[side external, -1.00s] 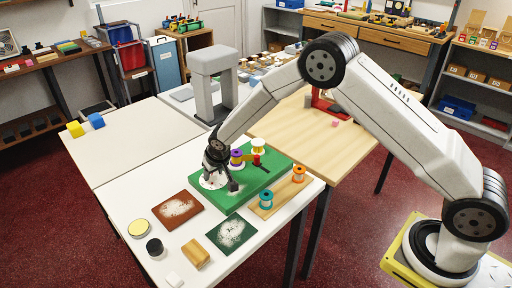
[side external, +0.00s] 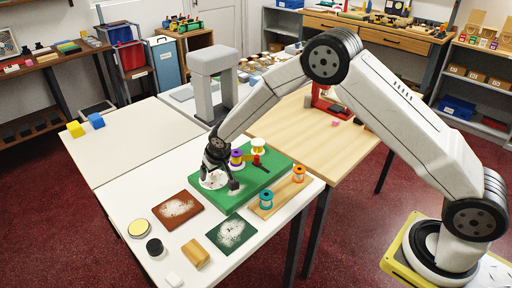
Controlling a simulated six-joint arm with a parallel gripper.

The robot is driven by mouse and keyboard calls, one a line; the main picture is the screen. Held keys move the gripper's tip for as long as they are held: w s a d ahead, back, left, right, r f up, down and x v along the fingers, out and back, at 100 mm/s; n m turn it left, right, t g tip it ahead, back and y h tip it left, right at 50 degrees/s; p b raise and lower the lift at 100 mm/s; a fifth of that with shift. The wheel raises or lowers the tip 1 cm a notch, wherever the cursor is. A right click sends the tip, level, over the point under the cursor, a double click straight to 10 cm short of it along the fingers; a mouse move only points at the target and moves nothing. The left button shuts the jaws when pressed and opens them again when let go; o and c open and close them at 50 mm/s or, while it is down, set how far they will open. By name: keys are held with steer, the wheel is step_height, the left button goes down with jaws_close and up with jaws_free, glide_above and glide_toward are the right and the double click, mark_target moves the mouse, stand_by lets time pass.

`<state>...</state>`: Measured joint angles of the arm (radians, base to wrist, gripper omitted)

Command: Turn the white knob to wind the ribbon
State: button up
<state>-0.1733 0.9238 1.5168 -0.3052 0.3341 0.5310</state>
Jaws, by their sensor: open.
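The white knob (side external: 209,181) is a round white disc at the left end of a green board (side external: 262,186) on the white table. My gripper (side external: 220,188) is over the knob, pointing down, with its dark fingers at the disc. It is open; whether a finger touches the knob I cannot tell. A purple spool (side external: 237,158) and a white-and-yellow spool (side external: 258,146) stand on the green board, with a red part (side external: 256,160) beside them. My gripper and wrist hide part of the knob.
A wooden rack (side external: 284,196) holds a teal spool (side external: 266,198) and an orange spool (side external: 299,174) in front of the board. A brown swatch (side external: 178,209), a dark green swatch (side external: 231,233), a wooden block (side external: 195,253) and a black jar (side external: 155,247) lie nearer the front.

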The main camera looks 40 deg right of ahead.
steer(key=v, duration=0.7)
stand_by(0.4)
steer(key=s+d+r, duration=0.1)
steer(key=s+d, duration=0.1)
steer(key=s, duration=0.6)
steer(key=s+d+r+g, duration=0.1)
steer(key=s+d+r, duration=0.1)
steer(key=s, duration=0.7)
steer(key=s+d+r+n+g, duration=0.1)
steer(key=s+d, duration=0.3)
steer(key=s, duration=0.5)
steer(key=shift+s+d+r, duration=0.25)
steer(key=shift+r, duration=0.15)
